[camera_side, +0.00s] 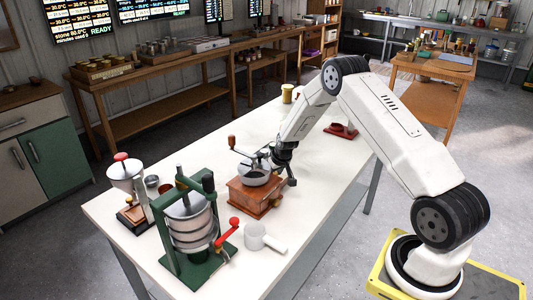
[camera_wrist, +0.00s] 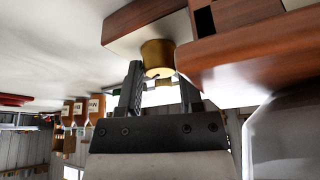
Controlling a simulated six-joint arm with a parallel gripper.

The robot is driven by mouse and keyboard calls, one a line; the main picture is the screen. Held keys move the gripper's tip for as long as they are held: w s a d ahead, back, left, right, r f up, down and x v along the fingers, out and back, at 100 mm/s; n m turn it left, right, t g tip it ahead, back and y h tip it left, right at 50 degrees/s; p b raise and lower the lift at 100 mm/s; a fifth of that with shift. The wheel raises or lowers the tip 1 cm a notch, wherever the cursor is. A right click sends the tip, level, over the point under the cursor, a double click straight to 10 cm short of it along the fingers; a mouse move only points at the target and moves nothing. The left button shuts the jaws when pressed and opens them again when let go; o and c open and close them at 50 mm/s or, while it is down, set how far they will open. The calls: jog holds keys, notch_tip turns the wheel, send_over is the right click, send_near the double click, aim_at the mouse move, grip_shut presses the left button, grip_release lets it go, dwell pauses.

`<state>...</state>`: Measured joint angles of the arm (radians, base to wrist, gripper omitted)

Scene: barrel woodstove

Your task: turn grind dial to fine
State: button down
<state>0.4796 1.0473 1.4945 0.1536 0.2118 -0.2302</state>
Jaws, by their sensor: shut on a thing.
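A wooden coffee grinder (camera_side: 252,197) with a metal bowl and a crank with a wooden knob on top stands on the white table. In the wrist view, its reddish wood body (camera_wrist: 240,62) fills the upper right. A brass dial (camera_wrist: 158,52) sticks out from the wood there. My gripper (camera_wrist: 160,84) has one finger on either side of the dial's small end and is shut on it. In the side view my gripper (camera_side: 287,176) is low at the grinder's right side, and the dial is hidden. No dial marks are readable.
A green press (camera_side: 193,230) with a red-handled crank and a white cup (camera_side: 262,238) stand on the near part of the table (camera_side: 318,185). A white hopper device (camera_side: 126,173) is at the left. A red-based item (camera_side: 342,131) and a yellow spool (camera_side: 288,93) stand farther back.

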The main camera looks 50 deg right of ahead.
dwell(0.4)
jog(key=c, duration=0.5)
grip_release()
jog(key=shift+c, duration=0.2)
jog(key=shift+d+n+y, duration=0.1)
jog(key=shift+n+y, duration=0.7)
jog(key=shift+n, duration=1.3)
jog(key=shift+r+t, duration=0.2)
jog(key=shift+t, duration=0.1)
jog(key=s+r, duration=0.3)
jog(key=r, duration=2.6)
jog(key=s+a, duration=0.2)
jog(key=a, duration=0.5)
jog(key=shift+f+n+y, duration=0.15)
jog(key=shift+n+y, duration=0.15)
jog(key=shift+n, duration=0.1)
